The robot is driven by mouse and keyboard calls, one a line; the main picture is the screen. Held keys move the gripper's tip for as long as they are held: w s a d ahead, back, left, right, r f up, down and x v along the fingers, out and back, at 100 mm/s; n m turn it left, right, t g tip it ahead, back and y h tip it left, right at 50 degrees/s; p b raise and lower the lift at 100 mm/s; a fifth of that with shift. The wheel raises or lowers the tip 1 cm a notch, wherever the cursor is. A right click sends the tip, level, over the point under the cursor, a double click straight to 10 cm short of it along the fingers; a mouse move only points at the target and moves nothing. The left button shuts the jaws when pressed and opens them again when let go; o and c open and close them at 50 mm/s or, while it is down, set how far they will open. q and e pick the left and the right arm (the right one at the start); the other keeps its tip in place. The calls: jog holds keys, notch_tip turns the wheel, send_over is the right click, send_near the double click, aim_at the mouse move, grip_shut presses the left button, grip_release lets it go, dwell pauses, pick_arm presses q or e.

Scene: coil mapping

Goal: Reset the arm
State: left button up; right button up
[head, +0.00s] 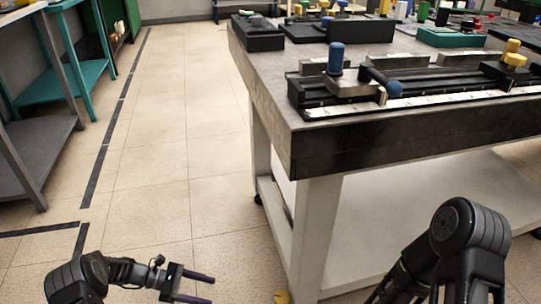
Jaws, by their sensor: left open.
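My left gripper (197,287) is at the bottom of the head view, to the left of the table's near leg. Its two dark fingers point right and stand apart, with nothing between them. It is over the tiled floor and touches nothing that I can see. My right arm (459,240) shows at the bottom right as a bent dark link in front of the table's lower shelf. Its gripper is out of the frame.
A heavy table (345,150) fills the right side. It bears a black rail fixture (430,82) with blue and yellow knobs, black boxes (258,36) and a green tray (450,38). Grey and teal shelves (75,80) stand at left. The tiled floor (175,130) between is clear.

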pick_arm(q)
jog(key=s+d+f+m+g+y+p, duration=0.1)
jog(key=s+d+f+m+y, duration=0.2)
jog(key=s, duration=0.3)
jog(key=s+d+f+m+g+y, duration=0.1)
jog(key=s+d+f+m+y, duration=0.25)
jog(key=s, duration=0.25)
jog(key=s+d+r+m+t+y+p, duration=0.3)
jog(key=s+d+r+m+t, duration=0.15)
jog(key=s+r+m, duration=0.45)
jog(key=s+d+r+g+p, duration=0.1)
jog(key=r+p, duration=1.7)
jog(key=s+d+r+p, duration=0.1)
jog(key=s+r+p, duration=0.1)
jog(key=r+p, duration=1.6)
jog(key=shift+m+g+p, duration=0.3)
jog(key=shift+m+g, duration=0.05)
pick_arm(e)
jog(key=s+a+r, duration=0.1)
jog(key=s+r, duration=0.1)
jog(key=r, duration=1.8)
jog(key=s+r+g, duration=0.1)
jog(key=r, duration=1.9)
jog(key=shift+s+a+r+n, duration=0.25)
jog(key=shift+s+a+n, duration=0.05)
jog(key=shift+s+a, duration=0.1)
